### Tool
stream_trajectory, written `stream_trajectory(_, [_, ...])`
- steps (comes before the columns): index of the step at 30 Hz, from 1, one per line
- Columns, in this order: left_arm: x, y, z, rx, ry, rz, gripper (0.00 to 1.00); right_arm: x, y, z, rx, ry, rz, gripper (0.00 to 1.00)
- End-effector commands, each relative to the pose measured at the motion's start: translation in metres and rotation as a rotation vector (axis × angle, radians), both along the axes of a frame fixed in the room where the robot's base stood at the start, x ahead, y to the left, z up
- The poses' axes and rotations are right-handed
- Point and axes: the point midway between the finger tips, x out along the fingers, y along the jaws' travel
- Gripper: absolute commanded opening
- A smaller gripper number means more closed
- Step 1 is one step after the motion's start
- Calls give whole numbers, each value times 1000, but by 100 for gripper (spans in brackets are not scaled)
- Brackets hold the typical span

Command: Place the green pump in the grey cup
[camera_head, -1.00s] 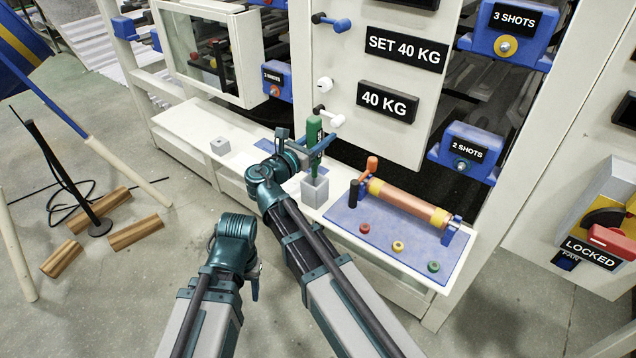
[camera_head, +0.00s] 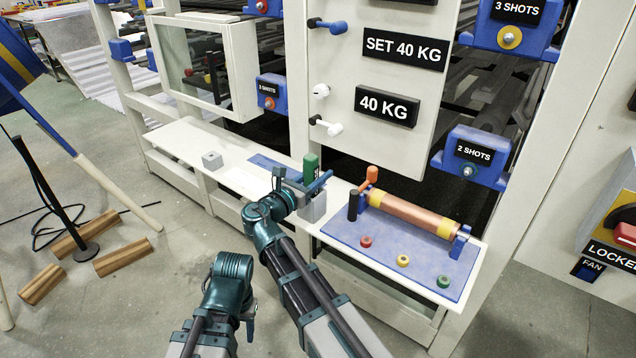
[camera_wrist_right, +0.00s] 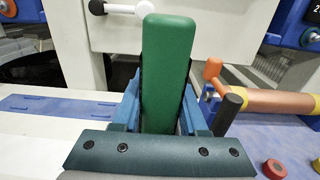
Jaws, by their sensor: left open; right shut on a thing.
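The green pump (camera_head: 311,168) stands upright at the grey cup (camera_head: 313,208) on the white ledge. Its top shows above the cup, and its lower part is hidden by my right gripper and the cup; it appears to be down inside. My right gripper (camera_head: 304,187) is shut on the pump just above the cup. In the right wrist view, the pump (camera_wrist_right: 166,70) stands between the blue fingers (camera_wrist_right: 165,115), and the cup cannot be made out. My left gripper (camera_head: 250,318) hangs low at the front, away from the ledge, open, its fingers barely visible.
A blue mat (camera_head: 345,236) right of the cup bears a copper roller (camera_head: 412,213), an orange-knobbed lever (camera_head: 371,173) and coloured rings. A small grey block (camera_head: 212,160) sits further left. A white panel with knobs (camera_head: 321,91) rises behind. The ledge left of the cup is mostly clear.

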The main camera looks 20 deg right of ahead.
Motion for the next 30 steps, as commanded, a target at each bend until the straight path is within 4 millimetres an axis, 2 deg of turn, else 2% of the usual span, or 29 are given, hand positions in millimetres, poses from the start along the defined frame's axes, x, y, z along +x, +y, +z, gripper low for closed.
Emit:
stream_trajectory(10, [0, 0, -3, 1, 0, 0, 50, 0, 0, -3, -1, -1, 0, 0])
stream_trajectory(11, [0, 0, -3, 1, 0, 0, 50, 0, 0, -3, 0, 0, 0, 44])
stream_trajectory(15, [0, 0, -2, 1, 0, 0, 50, 0, 0, -2, 0, 0, 0, 69])
stream_trajectory(16, [0, 0, -2, 1, 0, 0, 50, 0, 0, -2, 0, 0, 0, 72])
stream_trajectory(30, [0, 0, 0, 1, 0, 0, 50, -2, -1, -1, 0, 0, 0, 72])
